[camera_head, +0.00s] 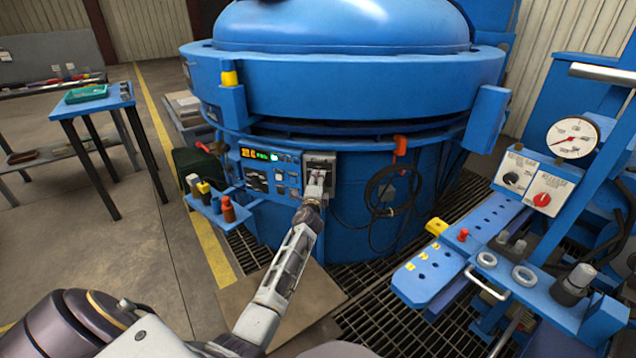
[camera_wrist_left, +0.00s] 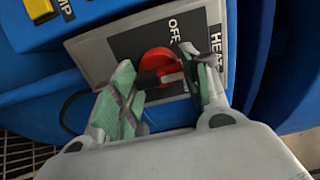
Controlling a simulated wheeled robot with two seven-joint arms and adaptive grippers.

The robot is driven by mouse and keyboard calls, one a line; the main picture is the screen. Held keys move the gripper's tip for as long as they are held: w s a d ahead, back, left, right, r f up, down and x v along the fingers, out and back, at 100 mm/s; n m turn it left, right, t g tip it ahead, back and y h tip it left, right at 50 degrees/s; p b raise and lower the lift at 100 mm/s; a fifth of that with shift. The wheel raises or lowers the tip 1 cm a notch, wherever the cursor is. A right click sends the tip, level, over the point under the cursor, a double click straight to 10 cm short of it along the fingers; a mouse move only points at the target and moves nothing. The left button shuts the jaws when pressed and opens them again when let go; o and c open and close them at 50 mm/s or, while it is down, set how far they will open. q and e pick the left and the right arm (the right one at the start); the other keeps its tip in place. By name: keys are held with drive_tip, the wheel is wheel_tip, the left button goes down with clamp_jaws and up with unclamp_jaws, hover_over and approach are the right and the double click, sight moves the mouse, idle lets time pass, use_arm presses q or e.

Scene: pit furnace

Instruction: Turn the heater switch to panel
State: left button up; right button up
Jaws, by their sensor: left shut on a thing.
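The heater switch is a red rotary knob (camera_wrist_left: 166,66) on a grey plate with a black label (camera_wrist_left: 140,38), seen in the left wrist view. "OFF" and the start of "HEAT" are readable on the label; the rest is hidden by a finger. In the head view its grey box (camera_head: 320,158) sits on the blue furnace, right of the control panel (camera_head: 268,171). My left gripper (camera_head: 317,186) reaches up to this box. In the left wrist view my left gripper (camera_wrist_left: 156,72) has its green-padded fingers on both sides of the knob, shut on it. My right gripper is out of view.
The round blue furnace (camera_head: 340,89) fills the middle. A black hose coil (camera_head: 391,190) hangs right of the switch. A small shelf with bottles (camera_head: 228,209) juts out at left. A blue bench with a gauge (camera_head: 573,137) stands at right, and a blue table (camera_head: 95,103) at left.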

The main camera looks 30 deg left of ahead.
use_arm(q)
drive_tip(key=shift+f, duration=0.1)
idle(0.3)
drive_tip(key=o, duration=1)
drive_tip(key=shift+v, duration=6.05)
